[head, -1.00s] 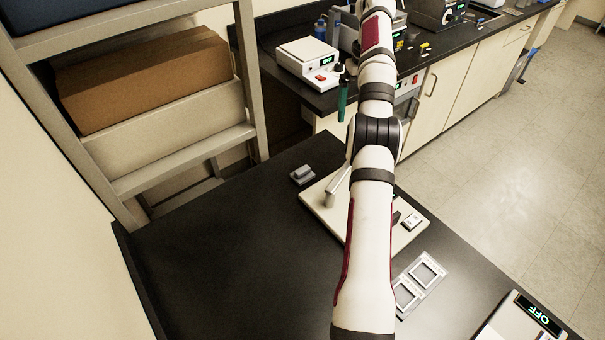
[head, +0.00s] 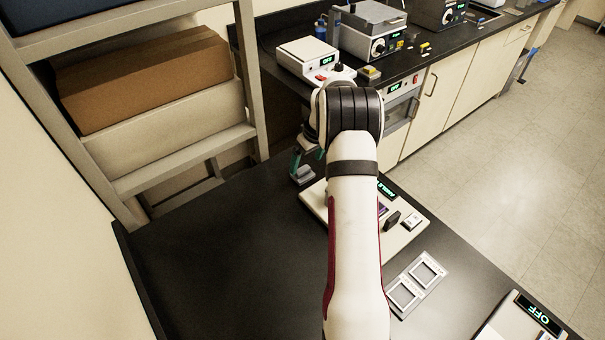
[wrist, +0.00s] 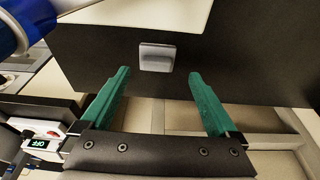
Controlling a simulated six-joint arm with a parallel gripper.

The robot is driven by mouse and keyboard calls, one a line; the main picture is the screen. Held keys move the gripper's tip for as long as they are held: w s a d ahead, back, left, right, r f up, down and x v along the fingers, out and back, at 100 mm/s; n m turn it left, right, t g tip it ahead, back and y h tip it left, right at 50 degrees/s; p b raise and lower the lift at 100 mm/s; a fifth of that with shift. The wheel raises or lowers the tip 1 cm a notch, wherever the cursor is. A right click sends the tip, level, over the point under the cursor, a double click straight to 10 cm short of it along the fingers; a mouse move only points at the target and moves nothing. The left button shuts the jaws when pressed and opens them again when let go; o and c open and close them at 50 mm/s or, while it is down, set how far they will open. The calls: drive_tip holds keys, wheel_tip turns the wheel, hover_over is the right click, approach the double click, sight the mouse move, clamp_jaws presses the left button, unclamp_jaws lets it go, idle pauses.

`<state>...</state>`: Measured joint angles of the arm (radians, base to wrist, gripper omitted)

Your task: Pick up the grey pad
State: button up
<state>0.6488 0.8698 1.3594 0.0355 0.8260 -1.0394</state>
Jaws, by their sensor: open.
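The grey pad (head: 304,175) is a small block on the dark table near its far edge, left of the white instrument base. In the wrist view the pad (wrist: 157,57) lies just beyond the fingertips, centred close to the line between them. My gripper (wrist: 160,73) has two green fingers, spread wide with nothing between them. In the head view my gripper (head: 297,160) is beside and above the pad, with the fingers mostly hidden behind my arm. I cannot tell the exact height gap.
The white instrument base (head: 404,238) is right of the pad, partly hidden by my arm. A frame with two square openings (head: 433,263) lies nearer. A device reading OFF (head: 538,314) is at lower right. The shelf rack (head: 190,172) stands left. The table's left part is clear.

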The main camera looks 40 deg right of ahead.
sight(303, 169)
drive_tip(key=x, duration=0.5)
drive_tip(key=shift+w+d+f, duration=0.15)
drive_tip(key=shift+w+d, duration=0.1)
drive_tip(key=shift+w, duration=0.1)
drive_tip(key=c, duration=1.5)
drive_tip(key=shift+o, duration=0.2)
wheel_tip(303, 169, up, 10)
drive_tip(key=o, duration=0.8)
clamp_jaws()
